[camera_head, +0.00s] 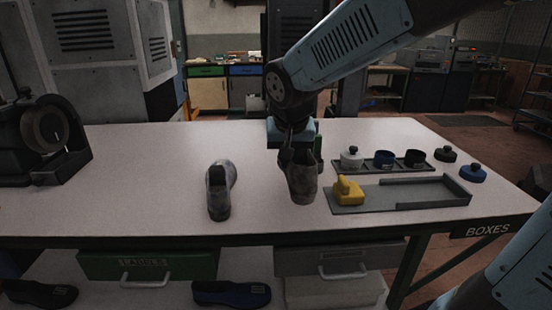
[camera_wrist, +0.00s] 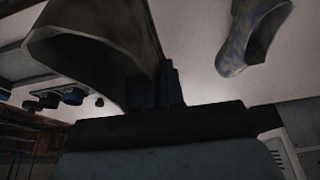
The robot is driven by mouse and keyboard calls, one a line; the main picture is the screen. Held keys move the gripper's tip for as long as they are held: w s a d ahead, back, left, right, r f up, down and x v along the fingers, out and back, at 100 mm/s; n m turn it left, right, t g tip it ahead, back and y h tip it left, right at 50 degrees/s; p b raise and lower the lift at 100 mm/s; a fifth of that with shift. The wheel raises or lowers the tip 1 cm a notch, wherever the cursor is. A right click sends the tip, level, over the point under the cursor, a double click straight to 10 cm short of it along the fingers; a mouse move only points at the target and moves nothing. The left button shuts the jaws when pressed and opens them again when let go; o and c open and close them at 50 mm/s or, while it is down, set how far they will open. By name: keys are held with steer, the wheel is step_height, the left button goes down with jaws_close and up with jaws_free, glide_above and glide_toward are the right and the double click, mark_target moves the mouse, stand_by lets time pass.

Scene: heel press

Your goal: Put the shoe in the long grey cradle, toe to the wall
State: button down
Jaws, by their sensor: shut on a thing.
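My gripper (camera_head: 294,150) is shut on a dark grey-brown shoe (camera_head: 302,184) above the table. The shoe hangs with its lower end towards the front edge; I cannot tell whether it touches the table. In the wrist view the held shoe (camera_wrist: 95,55) fills the upper left, with its opening facing the camera, and dark jaws (camera_wrist: 168,88) grip its edge. The long grey cradle (camera_head: 420,206) lies to the right of the held shoe. It has a raised wall at its right end, and a yellow block (camera_head: 347,191) sits on its left end.
A second shoe (camera_head: 219,190) stands to the left, also in the wrist view (camera_wrist: 252,35). Behind the cradle a dark tray (camera_head: 400,167) holds several small pots. A black lid (camera_head: 445,154) and blue lid (camera_head: 472,174) lie right. A machine (camera_head: 42,135) stands far left.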

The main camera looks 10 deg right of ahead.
steer(key=shift+s+d+r, duration=0.15)
steer(key=shift+s+r, duration=0.1)
steer(key=shift+s, duration=0.25)
steer(key=shift+s+d+r, duration=0.1)
steer(key=shift+s+r, duration=0.15)
steer(key=shift+s, duration=0.25)
steer(key=s+d+m+g+h, duration=0.2)
steer(key=d+m+g+h, duration=0.25)
steer(key=d+m, duration=1.95)
steer(key=n, duration=0.6)
glide_above(389, 190)
steer(key=shift+d+f, duration=0.1)
steer(key=shift+f, duration=4.65)
step_height(389, 190, down, 3)
steer(key=shift+r, duration=0.15)
